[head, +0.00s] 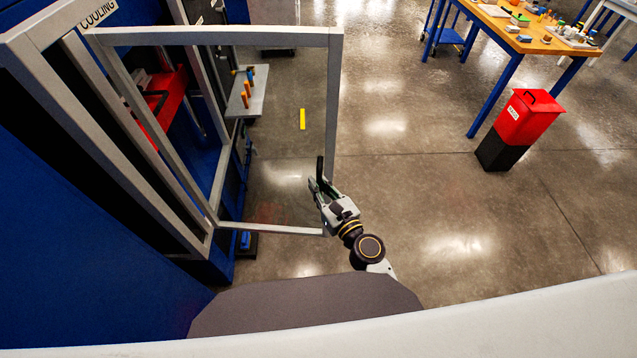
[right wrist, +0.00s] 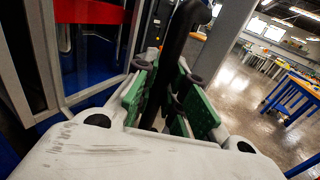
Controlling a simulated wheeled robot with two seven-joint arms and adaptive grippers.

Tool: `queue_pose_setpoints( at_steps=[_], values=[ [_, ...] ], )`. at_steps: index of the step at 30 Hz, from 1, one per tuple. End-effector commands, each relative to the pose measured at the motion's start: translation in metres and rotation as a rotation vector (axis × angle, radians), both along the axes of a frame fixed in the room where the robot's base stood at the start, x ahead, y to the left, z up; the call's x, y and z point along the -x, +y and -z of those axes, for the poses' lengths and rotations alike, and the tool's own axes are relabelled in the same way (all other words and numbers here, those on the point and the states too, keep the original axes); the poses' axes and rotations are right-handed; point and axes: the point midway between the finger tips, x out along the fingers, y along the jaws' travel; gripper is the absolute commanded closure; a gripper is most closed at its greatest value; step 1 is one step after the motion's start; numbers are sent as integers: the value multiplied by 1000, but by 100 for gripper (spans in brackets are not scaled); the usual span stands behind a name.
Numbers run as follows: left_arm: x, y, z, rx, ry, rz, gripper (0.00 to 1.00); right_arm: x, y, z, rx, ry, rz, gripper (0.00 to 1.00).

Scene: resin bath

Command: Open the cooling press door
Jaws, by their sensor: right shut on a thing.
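The cooling press door (head: 218,36) is a grey metal frame standing swung out from the blue press (head: 60,200). A sign reading COOLING (head: 98,13) is at the top left. My right gripper (head: 321,183) is at the free edge of the door and is shut on the black door handle (head: 320,168). In the right wrist view the dark handle (right wrist: 180,50) runs between the green finger pads. Red parts (head: 165,95) show inside the press. My left gripper is not in view.
A small grey shelf (head: 257,92) with coloured items is beyond the door. A red and black bin (head: 518,118) and a blue-legged worktable (head: 495,40) stand at the right. A yellow mark (head: 302,119) lies on the floor. The floor between door and bin is clear.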

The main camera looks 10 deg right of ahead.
Motion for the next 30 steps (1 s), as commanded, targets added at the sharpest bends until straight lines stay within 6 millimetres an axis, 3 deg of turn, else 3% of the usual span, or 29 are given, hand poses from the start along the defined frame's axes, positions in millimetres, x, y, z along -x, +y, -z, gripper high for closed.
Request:
queue_pose_setpoints(
  at_steps=[16, 17, 21, 30],
  values=[
    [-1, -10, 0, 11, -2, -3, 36, 0, -1, -1, 5, -3, 8, 100],
    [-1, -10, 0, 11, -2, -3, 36, 0, -1, -1, 6, -2, 8, 85],
    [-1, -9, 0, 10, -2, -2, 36, 1, 0, -1, 3, -3, 6, 67],
    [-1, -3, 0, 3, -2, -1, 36, 1, 1, 0, 1, -1, 4, 65]
  ],
)
